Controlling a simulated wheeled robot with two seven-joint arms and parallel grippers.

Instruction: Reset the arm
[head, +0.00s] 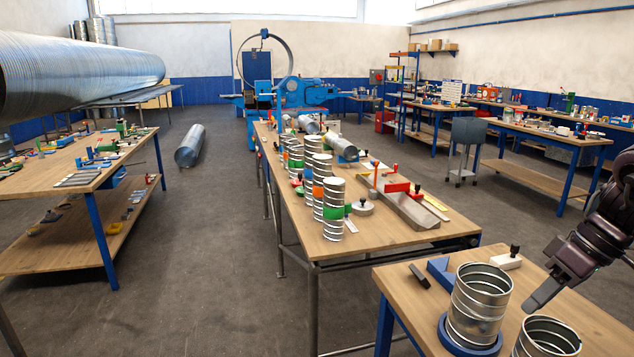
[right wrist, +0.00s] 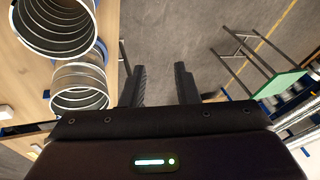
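My right gripper (head: 541,294) comes in from the right edge in the head view, beside the near wooden bench, close to two metal duct pieces. In the right wrist view its two dark fingers (right wrist: 160,82) stand apart with only floor between them, so it is open and empty. One spiral duct piece (head: 479,303) stands upright in a blue ring base (head: 452,342) on the near bench. A second duct piece (head: 545,342) is cut off by the bottom edge of the head view. My left gripper is not in view.
The near bench (head: 600,322) also holds a blue block (head: 441,270), a dark bar (head: 419,276) and a white block with a black knob (head: 507,260). A longer bench (head: 400,236) behind carries several banded duct pieces. Open floor (head: 190,265) lies to the left.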

